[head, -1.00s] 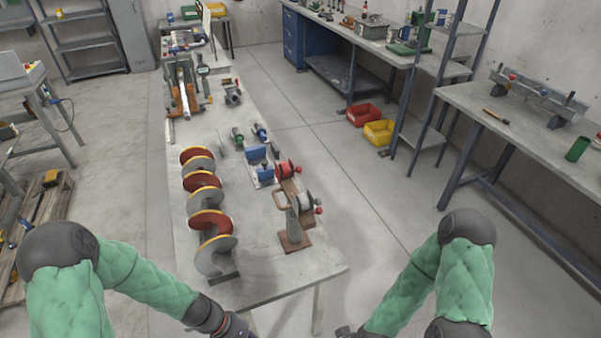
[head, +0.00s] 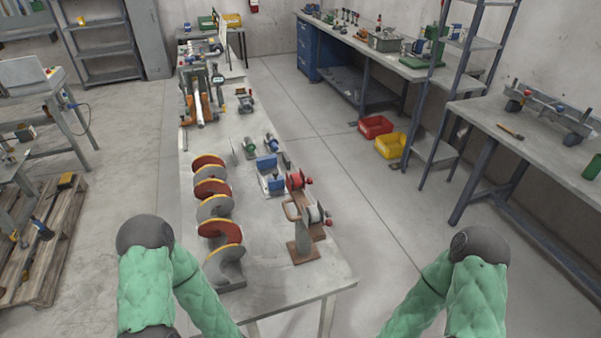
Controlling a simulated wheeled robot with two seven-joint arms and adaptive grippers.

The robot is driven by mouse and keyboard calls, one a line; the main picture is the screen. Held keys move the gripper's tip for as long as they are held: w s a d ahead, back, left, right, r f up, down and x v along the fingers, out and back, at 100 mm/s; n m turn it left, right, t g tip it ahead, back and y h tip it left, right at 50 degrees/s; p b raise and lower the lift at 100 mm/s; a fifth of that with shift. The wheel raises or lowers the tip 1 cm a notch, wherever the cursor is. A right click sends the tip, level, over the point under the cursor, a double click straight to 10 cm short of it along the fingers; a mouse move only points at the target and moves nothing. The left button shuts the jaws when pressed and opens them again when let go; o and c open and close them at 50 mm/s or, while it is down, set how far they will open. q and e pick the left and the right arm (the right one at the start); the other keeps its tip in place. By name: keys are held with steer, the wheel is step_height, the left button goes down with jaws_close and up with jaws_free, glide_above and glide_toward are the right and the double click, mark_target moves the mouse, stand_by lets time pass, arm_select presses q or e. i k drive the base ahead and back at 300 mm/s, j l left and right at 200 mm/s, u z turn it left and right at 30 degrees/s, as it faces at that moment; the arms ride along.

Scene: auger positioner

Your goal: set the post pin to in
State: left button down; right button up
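The auger (head: 213,206), a spiral with red and grey flights and yellow edges, lies along the near left of the long grey table. Right of it, near the table's front end, a grey post (head: 303,236) stands on a brown base, with a loop handle and reels. A red knob (head: 328,222) sticks out on the post's right side, and another red knob (head: 308,181) sits higher. Which knob is the post pin, and whether it is in or out, is too small to tell. Both my grippers are below the picture; only green-sleeved arms show.
The long table (head: 290,288) has bare top around the post base. Blue clamp parts (head: 268,172) stand behind the post. A pallet (head: 45,245) lies on the left floor. Red (head: 375,126) and yellow bins (head: 391,145) sit right, near a workbench (head: 525,135). The right aisle is clear.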

mark_target(329, 223)
steer(key=l+u, duration=0.3)
steer(key=u, duration=0.15)
steer(key=i+l+u, duration=0.1)
steer(key=l+u, duration=0.2)
steer(key=u, duration=0.15)
steer(key=l+u, duration=0.1)
steer(key=l, duration=0.5)
steer(key=k+l+u, duration=0.15)
steer(key=l, duration=0.5)
steer(key=l+u, duration=0.1)
steer(key=l, duration=0.5)
